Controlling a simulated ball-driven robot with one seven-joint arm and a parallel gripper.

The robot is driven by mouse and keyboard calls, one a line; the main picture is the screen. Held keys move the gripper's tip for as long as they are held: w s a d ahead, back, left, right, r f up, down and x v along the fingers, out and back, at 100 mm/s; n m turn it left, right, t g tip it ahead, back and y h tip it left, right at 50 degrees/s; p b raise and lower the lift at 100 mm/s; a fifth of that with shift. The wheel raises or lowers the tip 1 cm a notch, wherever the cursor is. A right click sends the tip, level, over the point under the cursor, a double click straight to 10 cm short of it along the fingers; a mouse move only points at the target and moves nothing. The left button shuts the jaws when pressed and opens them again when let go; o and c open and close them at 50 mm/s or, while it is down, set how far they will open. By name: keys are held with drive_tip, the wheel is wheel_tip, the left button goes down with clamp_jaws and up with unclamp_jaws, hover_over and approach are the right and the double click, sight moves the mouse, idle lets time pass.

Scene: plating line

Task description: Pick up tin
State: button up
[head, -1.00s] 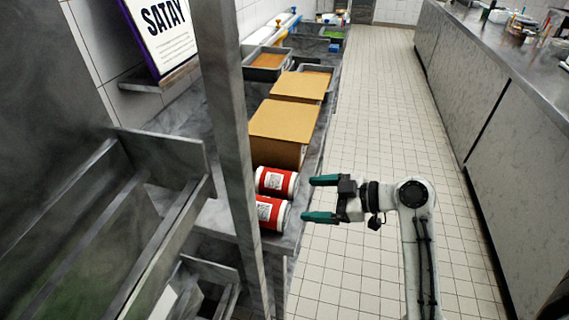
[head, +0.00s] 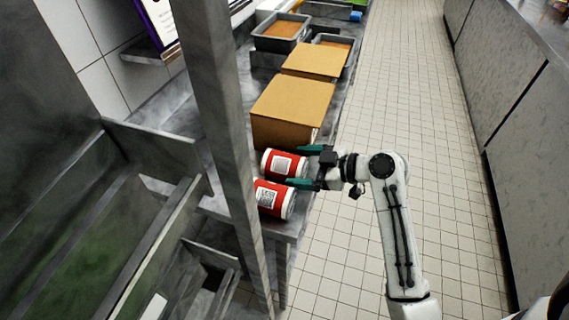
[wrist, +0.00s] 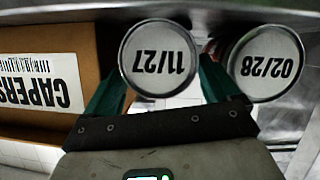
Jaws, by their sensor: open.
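Two red tins with white labels lie on their sides on the steel counter. The far tin (head: 283,164) is beside a cardboard box, and its end in the wrist view (wrist: 157,60) reads 11/27. The near tin (head: 272,198) shows its end marked 02/28 in the wrist view (wrist: 266,64). My gripper (head: 296,167) is open, with its green fingers on either side of the far tin's end. One finger is in the gap between the two tins. Whether the fingers touch the far tin cannot be told.
The cardboard box (head: 290,108), lettered CAPERS in the wrist view (wrist: 40,82), stands just beyond the far tin. A steel post (head: 226,130) rises at the counter's left. Trays with orange contents (head: 281,31) are farther back. Tiled floor (head: 400,110) is clear to the right.

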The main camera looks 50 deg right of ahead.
sight(285, 157)
drive_tip(key=shift+p+x, duration=0.3)
drive_tip(key=shift+x, duration=1.45)
drive_tip(key=c, duration=1.1)
drive_tip(key=shift+r, duration=0.15)
drive_tip(key=shift+r, duration=0.5)
wheel_tip(285, 157, up, 2)
drive_tip(key=shift+r, duration=0.1)
drive_tip(key=r+b+v, duration=0.1)
drive_tip(key=v, duration=0.7)
drive_tip(key=w+r+v, duration=0.1)
drive_tip(key=r+v, duration=0.1)
drive_tip(key=v, duration=0.6)
drive_tip(key=shift+d+r+b, duration=0.35)
drive_tip(key=shift+d, duration=0.05)
